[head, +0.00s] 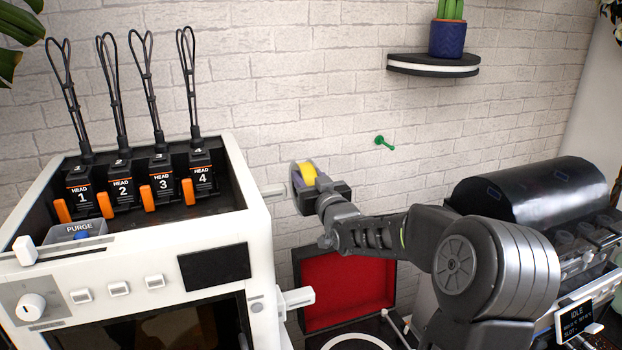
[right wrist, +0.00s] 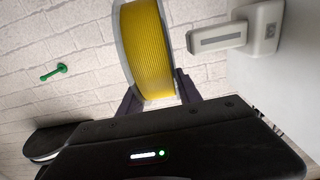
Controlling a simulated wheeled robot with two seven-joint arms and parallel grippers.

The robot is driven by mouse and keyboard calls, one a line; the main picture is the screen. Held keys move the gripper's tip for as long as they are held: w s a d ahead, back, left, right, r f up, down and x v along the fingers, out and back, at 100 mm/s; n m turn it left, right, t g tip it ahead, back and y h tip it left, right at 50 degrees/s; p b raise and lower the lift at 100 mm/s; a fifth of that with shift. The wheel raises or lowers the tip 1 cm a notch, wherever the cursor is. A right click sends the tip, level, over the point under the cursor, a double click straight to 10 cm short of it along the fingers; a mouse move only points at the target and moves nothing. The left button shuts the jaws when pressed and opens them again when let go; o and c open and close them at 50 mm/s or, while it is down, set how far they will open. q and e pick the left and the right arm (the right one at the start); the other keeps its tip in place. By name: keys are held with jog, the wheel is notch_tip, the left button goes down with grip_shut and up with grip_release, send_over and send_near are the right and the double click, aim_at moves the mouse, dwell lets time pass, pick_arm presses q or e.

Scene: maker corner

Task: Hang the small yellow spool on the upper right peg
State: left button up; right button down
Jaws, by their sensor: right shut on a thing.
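The small yellow spool (head: 308,174) has pale flanges and is in my right gripper (head: 312,188), held up in front of the brick wall beside the white machine. In the right wrist view, the spool (right wrist: 150,48) sits between the dark fingers (right wrist: 160,95), which are shut on it. A green peg (head: 384,142) sticks out of the wall, to the right of the spool and slightly higher; it also shows in the right wrist view (right wrist: 54,73), with nothing on it. The spool is apart from this peg. My left gripper is not in view.
The white machine (head: 262,240) with several numbered heads stands at left. A pale bracket (right wrist: 235,35) on its side is near the spool. A black shelf (head: 433,66) with a cactus pot is above right. A red-lined open case (head: 345,285) lies below. Wall around the peg is clear.

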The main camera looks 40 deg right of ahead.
jog(key=shift+w+d, duration=0.1)
jog(key=shift+w, duration=0.45)
jog(key=w+a+b, duration=0.1)
jog(key=w+a, duration=0.1)
jog(key=a, duration=0.5)
jog(key=shift+w+f, duration=0.15)
jog(key=shift+f, duration=0.15)
dwell(0.5)
jog(key=c, duration=0.8)
grip_release()
jog(key=shift+c, duration=0.2)
jog(key=shift+o, duration=0.5)
jog(key=shift+f, duration=0.15)
